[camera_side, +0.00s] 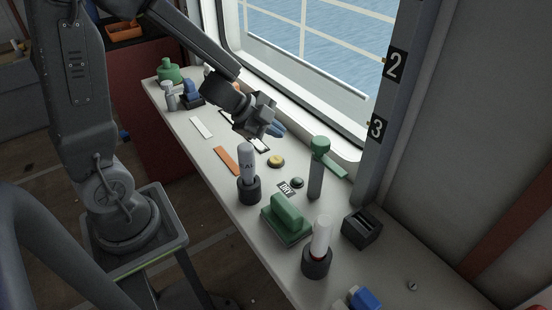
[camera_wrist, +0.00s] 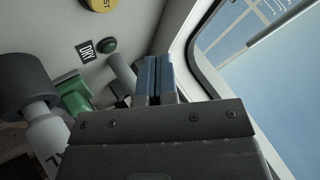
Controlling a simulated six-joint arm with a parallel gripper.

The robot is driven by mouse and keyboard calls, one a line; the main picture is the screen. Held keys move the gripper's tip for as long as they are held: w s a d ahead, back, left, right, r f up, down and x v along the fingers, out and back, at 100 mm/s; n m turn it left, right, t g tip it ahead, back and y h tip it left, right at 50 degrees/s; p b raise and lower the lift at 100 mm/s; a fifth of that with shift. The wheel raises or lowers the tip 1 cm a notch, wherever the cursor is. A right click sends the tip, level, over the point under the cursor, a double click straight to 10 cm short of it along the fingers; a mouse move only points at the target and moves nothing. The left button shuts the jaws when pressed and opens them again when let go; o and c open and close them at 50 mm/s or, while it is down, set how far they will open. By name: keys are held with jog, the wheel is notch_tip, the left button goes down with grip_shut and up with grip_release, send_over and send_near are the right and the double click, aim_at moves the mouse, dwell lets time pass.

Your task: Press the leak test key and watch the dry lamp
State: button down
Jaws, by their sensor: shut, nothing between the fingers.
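The leak test key is a round yellow button (camera_side: 276,161) on the pale worktop; part of it, with black letters, shows at the top edge of the wrist view (camera_wrist: 100,3). The dry lamp is a small dark green dome (camera_side: 297,182) beside a black DRY label (camera_side: 286,189). The lamp (camera_wrist: 110,46) and label (camera_wrist: 86,51) also show in the wrist view. The lamp looks dark. My gripper (camera_side: 279,129) has its blue fingers together and empty, above the worktop and apart from the yellow key. The fingers (camera_wrist: 158,76) also show in the wrist view.
A grey-white bottle in a dark holder (camera_side: 248,174), a green block (camera_side: 286,216), a green-topped grey post (camera_side: 317,168) and a white cylinder (camera_side: 321,238) stand around the key and lamp. The window (camera_side: 300,45) lies behind. An orange strip (camera_side: 227,160) lies flat.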

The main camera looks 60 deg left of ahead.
aim_at(276, 161)
jog(key=shift+f, duration=2.8)
jog(key=shift+f, duration=0.1)
jog(key=shift+f, duration=0.3)
jog(key=shift+f, duration=0.4)
dwell(0.4)
jog(key=shift+r, duration=0.85)
jog(key=shift+r, duration=2.5)
